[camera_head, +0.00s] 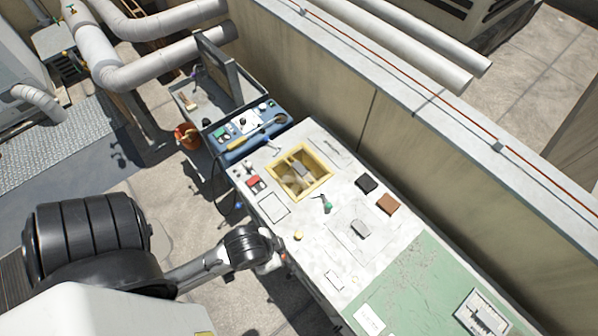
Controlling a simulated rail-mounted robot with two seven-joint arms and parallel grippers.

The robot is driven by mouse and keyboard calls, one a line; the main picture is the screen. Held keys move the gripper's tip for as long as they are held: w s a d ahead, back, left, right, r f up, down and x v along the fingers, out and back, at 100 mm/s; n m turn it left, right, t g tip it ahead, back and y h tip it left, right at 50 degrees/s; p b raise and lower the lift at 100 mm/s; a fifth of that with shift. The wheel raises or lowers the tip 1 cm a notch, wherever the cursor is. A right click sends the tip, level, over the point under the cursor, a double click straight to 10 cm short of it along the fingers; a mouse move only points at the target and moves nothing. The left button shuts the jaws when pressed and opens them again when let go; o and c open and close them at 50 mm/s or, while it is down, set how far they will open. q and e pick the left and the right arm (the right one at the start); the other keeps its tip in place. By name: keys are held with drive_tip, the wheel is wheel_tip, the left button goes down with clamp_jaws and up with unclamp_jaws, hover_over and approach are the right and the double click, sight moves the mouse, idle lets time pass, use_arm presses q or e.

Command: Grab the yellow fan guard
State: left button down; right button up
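A square yellow frame (280,182), the only large yellow thing that could be the fan guard, lies on the pale worktop near its far left end. Bars and small grey and tan parts show inside it; whether they belong to it is unclear. My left arm comes in from the left and ends in a black wrist at the worktop's front edge. My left fingers are hidden or too small to make out. My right gripper is out of view.
The worktop (312,250) carries a green-handled tool (326,204), a black block (366,184), a brown block (388,204), a red item (254,181) and a green mat (415,285). A blue tool tray (241,133) adjoins its left end. A parapet wall (420,150) runs behind.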

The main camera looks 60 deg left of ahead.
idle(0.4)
use_arm(q)
unclamp_jaws()
idle(0.8)
